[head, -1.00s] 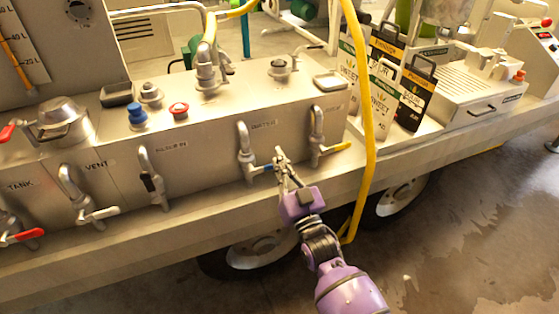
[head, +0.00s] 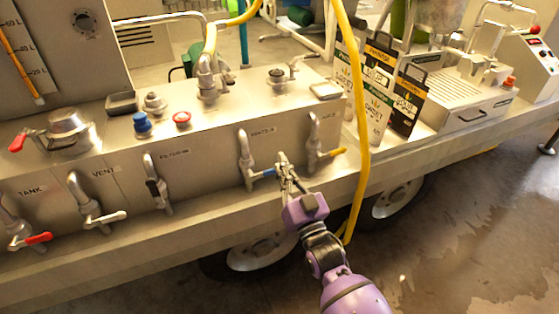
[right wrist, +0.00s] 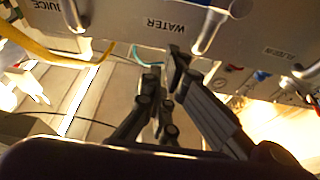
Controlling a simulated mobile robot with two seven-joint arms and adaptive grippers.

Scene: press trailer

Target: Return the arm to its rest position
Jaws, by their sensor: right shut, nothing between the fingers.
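My right gripper (head: 284,162) is at the front of the trailer's steel panel, just right of the tap with the blue lever (head: 263,172). Its fingers are together with nothing between them. The fingertips overlap the lever's end in the picture; I cannot tell whether they touch it. My purple right arm (head: 335,265) reaches up from the lower right. In the right wrist view the dark fingers (right wrist: 165,70) point toward the panel, below the WATER label (right wrist: 163,25). My left gripper does not show.
A yellow-handled tap (head: 325,153) is close to the right of the gripper. A yellow hose (head: 364,120) hangs just right of it. Printed bags (head: 385,90) stand on the trailer bed (head: 425,143). The floor (head: 450,240) in front is clear.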

